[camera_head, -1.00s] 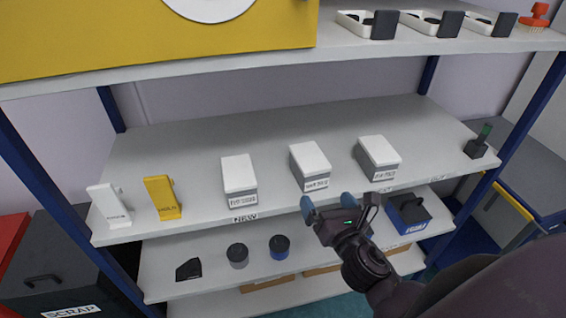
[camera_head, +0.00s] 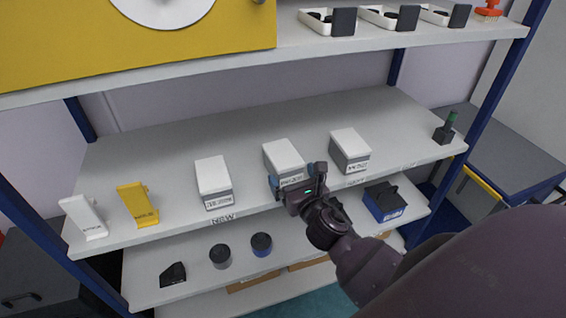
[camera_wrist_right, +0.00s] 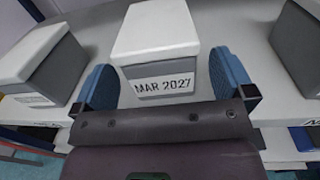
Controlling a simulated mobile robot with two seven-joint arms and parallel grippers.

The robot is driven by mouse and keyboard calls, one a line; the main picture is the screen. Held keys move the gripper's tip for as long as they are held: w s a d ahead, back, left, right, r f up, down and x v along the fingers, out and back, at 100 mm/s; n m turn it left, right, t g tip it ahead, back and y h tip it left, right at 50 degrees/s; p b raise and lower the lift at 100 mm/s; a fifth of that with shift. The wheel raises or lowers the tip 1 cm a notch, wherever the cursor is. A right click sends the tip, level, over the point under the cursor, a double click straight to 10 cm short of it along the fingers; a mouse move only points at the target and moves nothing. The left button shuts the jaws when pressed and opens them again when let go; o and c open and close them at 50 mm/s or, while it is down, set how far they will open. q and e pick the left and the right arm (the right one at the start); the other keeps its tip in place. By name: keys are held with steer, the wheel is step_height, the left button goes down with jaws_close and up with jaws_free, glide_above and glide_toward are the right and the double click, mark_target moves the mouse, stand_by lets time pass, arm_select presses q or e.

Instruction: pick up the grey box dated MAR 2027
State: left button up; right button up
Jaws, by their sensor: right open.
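The grey box with a white lid labelled MAR 2027 (camera_wrist_right: 160,70) stands upright on the middle shelf; in the head view it is the middle one of three similar boxes (camera_head: 283,157). My right gripper (camera_head: 297,177) is at its front face. In the right wrist view the two blue fingers of the right gripper (camera_wrist_right: 165,82) are open, one at each side of the box's front, with small gaps visible. The box's lower front is partly hidden by the gripper in the head view. My left gripper is not in view.
Similar boxes stand to the left (camera_head: 213,183) and right (camera_head: 350,150) on the shelf (camera_head: 120,160). White (camera_head: 82,218) and yellow (camera_head: 138,205) holders stand further left. A dark item with a green top (camera_head: 445,128) is at the right end. The shelf above overhangs the back.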

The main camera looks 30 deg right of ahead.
steer(key=shift+w+d+r, duration=0.1)
steer(key=shift+w+d, duration=0.05)
steer(key=shift+w, duration=0.8)
steer(key=shift+w+d, duration=0.1)
steer(key=shift+w, duration=0.8)
steer(key=shift+r, duration=0.1)
steer(key=c, duration=1.2)
